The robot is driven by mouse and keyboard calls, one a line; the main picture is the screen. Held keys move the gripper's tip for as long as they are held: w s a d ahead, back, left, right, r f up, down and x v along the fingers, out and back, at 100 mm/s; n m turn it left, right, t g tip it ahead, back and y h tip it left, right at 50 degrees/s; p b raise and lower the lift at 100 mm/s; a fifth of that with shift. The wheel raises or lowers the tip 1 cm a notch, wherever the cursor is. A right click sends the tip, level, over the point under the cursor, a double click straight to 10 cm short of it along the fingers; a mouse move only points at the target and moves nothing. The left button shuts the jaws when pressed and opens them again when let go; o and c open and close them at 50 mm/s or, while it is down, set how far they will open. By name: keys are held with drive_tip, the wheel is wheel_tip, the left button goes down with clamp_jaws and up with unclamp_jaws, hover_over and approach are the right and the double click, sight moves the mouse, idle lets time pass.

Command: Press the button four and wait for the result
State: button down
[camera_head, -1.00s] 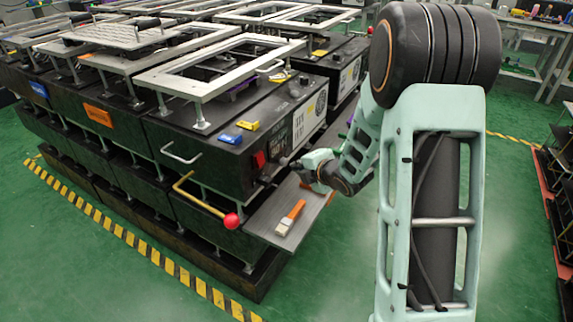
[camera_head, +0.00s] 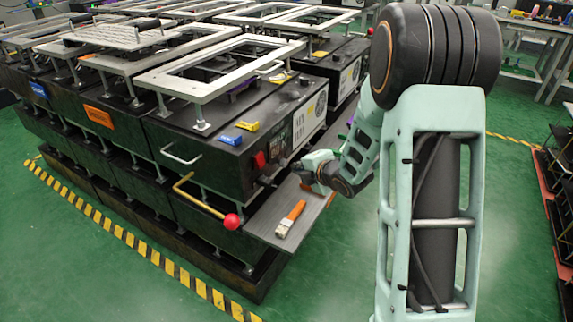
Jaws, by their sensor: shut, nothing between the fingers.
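The black machine box (camera_head: 205,150) stands at the centre left, with a white frame on top. Its right side carries a control panel (camera_head: 282,140) with a red switch (camera_head: 259,161). The panel is small and oblique, so I cannot make out separate numbered buttons or any displayed result. My gripper (camera_head: 276,177) is shut and empty, low beside the panel's front end. Its dark tips blend into the black machine, so I cannot tell whether they touch a button. My wrist reaches in from the right and partly blocks the view of the side.
A grey shelf (camera_head: 262,224) juts out below my gripper, with an orange-handled brush (camera_head: 291,218) on it. A lever with a red ball (camera_head: 231,222) sticks out at the front corner. Green floor is open at the front.

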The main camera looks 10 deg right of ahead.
drive_tip(key=shift+a, duration=0.1)
drive_tip(key=shift+w+a+b, duration=0.25)
drive_tip(key=shift+b, duration=0.1)
drive_tip(key=shift+w+a+b, duration=0.3)
drive_tip(key=shift+a, duration=0.15)
idle(0.8)
idle(0.4)
drive_tip(key=shift+s+d, duration=0.55)
drive_tip(key=shift+d, duration=0.2)
drive_tip(key=shift+s+d, duration=0.75)
drive_tip(key=shift+d, duration=0.3)
drive_tip(key=shift+s+d, duration=0.75)
drive_tip(key=shift+d, duration=0.25)
